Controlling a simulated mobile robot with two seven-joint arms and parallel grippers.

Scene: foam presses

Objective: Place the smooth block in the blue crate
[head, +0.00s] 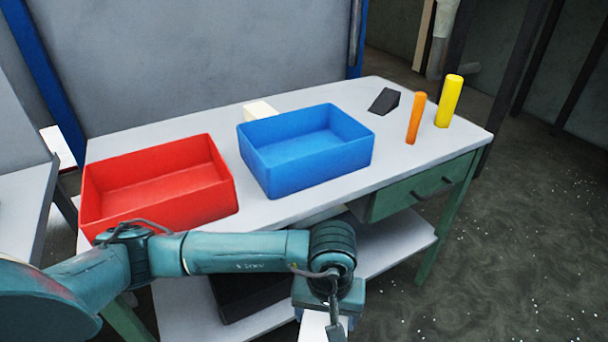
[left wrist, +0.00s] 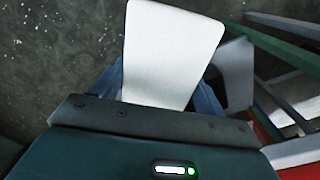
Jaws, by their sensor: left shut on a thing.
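My left gripper (head: 326,318) is at the bottom of the head view, in front of the table and below its top. It is shut on a smooth white block (head: 312,328), which is cut off by the frame edge there. In the left wrist view the white block (left wrist: 172,50) stands out between the fingers, its broad plain face showing. The blue crate (head: 310,178) stands on the table, open and empty as far as I see, beyond my left arm and apart from the block. My right gripper is not in view.
A red crate (head: 157,202) stands left of the blue one. A cream block (head: 260,110) is partly hidden behind the blue crate. A dark wedge (head: 384,101), an orange cylinder (head: 416,118) and a yellow cylinder (head: 449,101) stand to the right. The table's front right is clear.

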